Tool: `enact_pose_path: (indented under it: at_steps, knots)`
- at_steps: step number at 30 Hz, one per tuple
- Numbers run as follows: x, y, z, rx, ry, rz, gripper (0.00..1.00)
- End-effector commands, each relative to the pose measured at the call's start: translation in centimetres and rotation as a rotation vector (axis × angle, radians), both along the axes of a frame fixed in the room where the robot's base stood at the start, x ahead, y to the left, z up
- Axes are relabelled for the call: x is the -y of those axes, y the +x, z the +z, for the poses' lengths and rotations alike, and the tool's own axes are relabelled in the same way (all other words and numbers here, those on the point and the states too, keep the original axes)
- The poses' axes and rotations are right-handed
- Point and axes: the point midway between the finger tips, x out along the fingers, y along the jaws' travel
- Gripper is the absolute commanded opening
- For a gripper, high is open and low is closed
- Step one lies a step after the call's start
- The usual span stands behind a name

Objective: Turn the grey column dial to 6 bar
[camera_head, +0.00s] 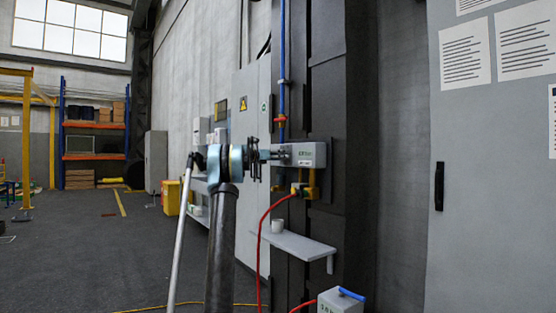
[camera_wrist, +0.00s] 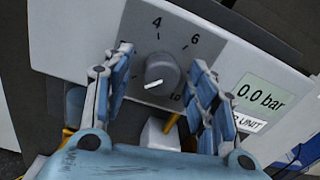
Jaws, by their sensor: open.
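The grey column dial (camera_wrist: 163,72) is a round knob on the light grey face of a wall unit (camera_head: 308,153). Its white mark sits at the knob's lower left edge. The printed 4 and 6 show above it, 10 at lower right; the number at the left is partly hidden by a finger. The display (camera_wrist: 262,97) reads 0.0 bar. My gripper (camera_wrist: 160,62) is open, with one blue-padded finger on each side of the dial, apparently clear of it. In the head view my gripper (camera_head: 268,156) is at the unit's left side, hiding the dial.
A grey cabinet (camera_head: 480,200) stands at the right. The floor at the left is largely open.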

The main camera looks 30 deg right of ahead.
Motion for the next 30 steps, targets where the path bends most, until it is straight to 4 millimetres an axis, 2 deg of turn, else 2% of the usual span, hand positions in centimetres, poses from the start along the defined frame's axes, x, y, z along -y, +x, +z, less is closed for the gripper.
enact_pose_path:
  at_steps: [3, 9, 20, 30]
  knots:
    - [-0.02, 0.01, 0.0, 0.0, 0.0, 0.0, 0.53]
    - [-0.04, 0.03, 0.01, 0.0, 0.0, 0.001, 0.08]
    - [-0.09, 0.13, -0.01, 0.029, 0.002, 0.003, 0.08]
    - [-0.13, 0.17, -0.01, 0.233, 0.019, 0.004, 0.08]
